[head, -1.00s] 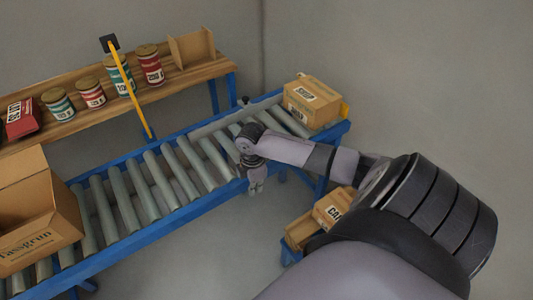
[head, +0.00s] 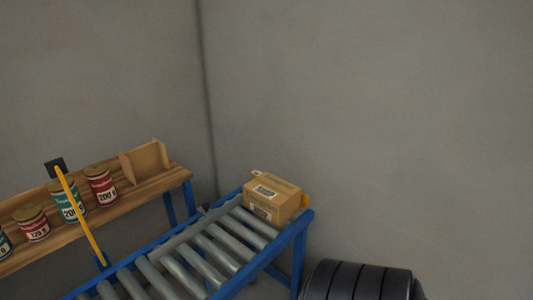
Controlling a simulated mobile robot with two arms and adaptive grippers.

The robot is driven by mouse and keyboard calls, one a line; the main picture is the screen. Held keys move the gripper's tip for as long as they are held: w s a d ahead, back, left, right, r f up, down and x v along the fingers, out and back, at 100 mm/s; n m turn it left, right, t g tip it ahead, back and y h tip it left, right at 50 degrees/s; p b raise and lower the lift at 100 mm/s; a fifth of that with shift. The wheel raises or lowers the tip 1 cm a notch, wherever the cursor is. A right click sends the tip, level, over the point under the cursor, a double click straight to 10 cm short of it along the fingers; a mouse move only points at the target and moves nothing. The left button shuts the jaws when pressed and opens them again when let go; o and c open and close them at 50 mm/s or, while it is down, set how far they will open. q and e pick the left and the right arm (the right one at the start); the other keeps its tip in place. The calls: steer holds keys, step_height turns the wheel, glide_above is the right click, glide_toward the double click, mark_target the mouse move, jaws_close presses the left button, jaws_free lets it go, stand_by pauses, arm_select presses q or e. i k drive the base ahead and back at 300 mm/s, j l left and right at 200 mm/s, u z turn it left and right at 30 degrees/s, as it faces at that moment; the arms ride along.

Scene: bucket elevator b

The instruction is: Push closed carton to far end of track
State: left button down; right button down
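A closed brown carton (head: 272,200) with a white label sits at the far right end of the roller track (head: 215,243), close to a small yellow-orange piece (head: 305,201) at the track's end. The track has grey rollers in a blue frame. Part of my arm, a dark ribbed link, shows at the bottom edge. Neither of my grippers shows in the head view.
A wooden shelf (head: 150,184) on blue legs stands behind the track with several labelled cans, such as a red one (head: 101,187), and a wooden divider (head: 146,162). A yellow bar (head: 80,215) slants up beside the track. Bare grey walls meet behind.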

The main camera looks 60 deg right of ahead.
mark_target(275, 199)
steer(key=i+j+z, duration=0.15)
steer(key=i+z, duration=0.15)
steer(key=z, duration=0.2)
steer(key=i+j+z, duration=0.25)
steer(key=z, duration=0.25)
